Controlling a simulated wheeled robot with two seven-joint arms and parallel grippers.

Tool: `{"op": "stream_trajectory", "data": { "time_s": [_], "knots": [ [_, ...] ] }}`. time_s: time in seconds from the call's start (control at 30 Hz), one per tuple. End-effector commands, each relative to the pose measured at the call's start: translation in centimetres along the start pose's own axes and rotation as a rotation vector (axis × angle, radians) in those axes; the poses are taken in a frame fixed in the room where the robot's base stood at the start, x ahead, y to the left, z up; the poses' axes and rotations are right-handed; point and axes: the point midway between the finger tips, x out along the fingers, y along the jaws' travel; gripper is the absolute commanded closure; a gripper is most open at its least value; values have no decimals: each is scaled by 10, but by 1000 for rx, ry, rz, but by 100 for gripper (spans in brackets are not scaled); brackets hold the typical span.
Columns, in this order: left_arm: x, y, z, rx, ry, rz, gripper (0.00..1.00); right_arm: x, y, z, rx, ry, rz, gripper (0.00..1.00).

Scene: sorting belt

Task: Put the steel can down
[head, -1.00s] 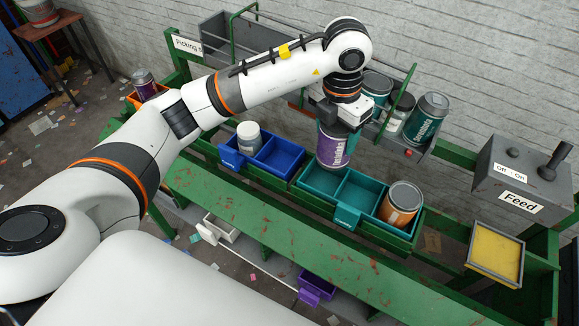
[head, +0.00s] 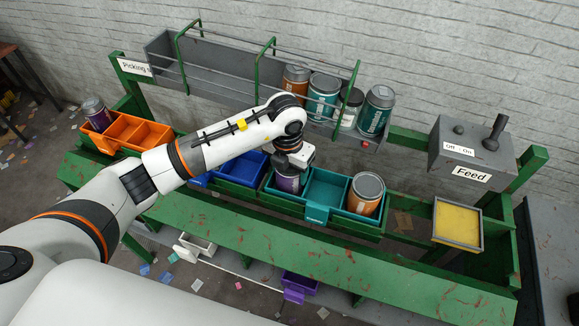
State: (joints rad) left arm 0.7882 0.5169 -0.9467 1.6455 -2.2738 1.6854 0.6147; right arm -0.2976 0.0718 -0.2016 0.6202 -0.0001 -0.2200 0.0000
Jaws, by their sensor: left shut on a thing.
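My left gripper (head: 289,169) is shut on a can with a purple label (head: 289,184). The can is upright, at the left compartment of the teal bin (head: 317,214), with its lower part inside. My gripper and wrist cover its top, and I cannot tell whether its base touches the bin floor. The middle compartment of the teal bin looks empty. An orange-labelled can (head: 366,194) stands in its right compartment. My right gripper is not in view.
A blue bin (head: 243,168) and an orange bin (head: 137,131) sit to the left; another purple can (head: 96,113) stands in the orange one. Several cans stand on the grey rear shelf (head: 215,68). The feed box (head: 470,150) and a yellow pad (head: 457,222) are at right.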

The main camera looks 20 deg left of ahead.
Motion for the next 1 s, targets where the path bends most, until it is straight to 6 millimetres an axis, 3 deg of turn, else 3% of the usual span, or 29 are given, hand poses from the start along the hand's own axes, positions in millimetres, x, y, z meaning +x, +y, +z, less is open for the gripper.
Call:
{"op": "stream_trajectory", "data": {
  "time_s": [0.27,0.3,0.43,0.83,1.0],
  "knots": [
    [4,0,0,1,1,0,57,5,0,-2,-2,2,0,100],
    [4,0,0,1,1,-1,34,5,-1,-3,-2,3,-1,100],
    [3,0,0,0,1,-1,14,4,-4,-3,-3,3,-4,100],
    [-5,0,-1,1,3,0,14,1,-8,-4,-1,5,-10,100],
    [-34,-1,-2,1,7,-1,14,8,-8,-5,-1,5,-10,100]
  ]
}}
